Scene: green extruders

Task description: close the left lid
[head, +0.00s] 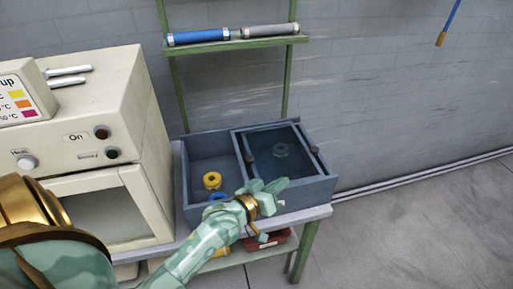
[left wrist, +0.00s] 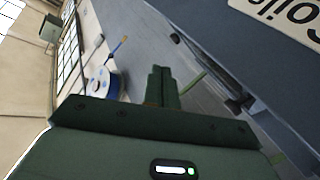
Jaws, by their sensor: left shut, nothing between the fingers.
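A blue-grey box (head: 300,193) with two compartments stands on the bench. Its left compartment (head: 208,158) is uncovered and holds a yellow ring-shaped part (head: 212,181) and a blue one (head: 218,196). A see-through dark lid (head: 284,160) lies over the right compartment, with a dark knob at each side; I cannot tell whether two lids are stacked there. My left gripper (head: 276,190) is shut and empty, in front of the box's front wall near the divider, hiding part of it. It also shows in the left wrist view (left wrist: 161,80). My right gripper is not in view.
A cream machine (head: 110,160) stands close on the left. A green rack (head: 240,42) behind the box carries a blue and a grey cylinder. A red bin (head: 270,241) sits under the bench top (head: 306,214). The floor at right is clear. A lettered sign (left wrist: 285,15) shows in the left wrist view.

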